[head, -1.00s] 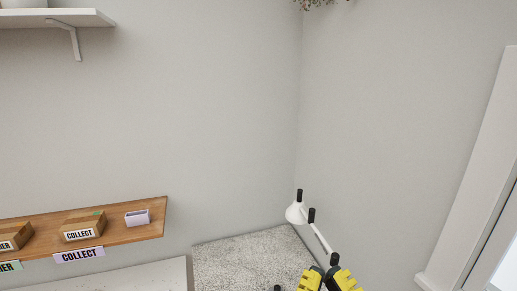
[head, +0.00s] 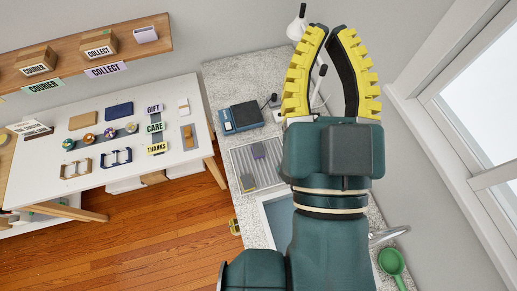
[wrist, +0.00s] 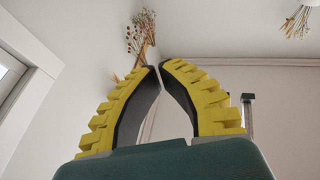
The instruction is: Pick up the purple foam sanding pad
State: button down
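My gripper (head: 331,31) is raised at the upper right of the head view, well apart from the pad. Its yellow fingers bow inward and their tips nearly meet, with nothing between them. The wrist view shows the same empty fingertips (wrist: 159,66) against wall and ceiling; the pad is not in that view.
A blue and black device (head: 243,117) stands above the drainer. A sink (head: 279,220) lies below, partly behind my arm, with a green scoop (head: 392,262) at right. A white table (head: 90,196) holds several items at left.

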dwell(0.3)
jog(key=shift+c, duration=1.2)
grip_release()
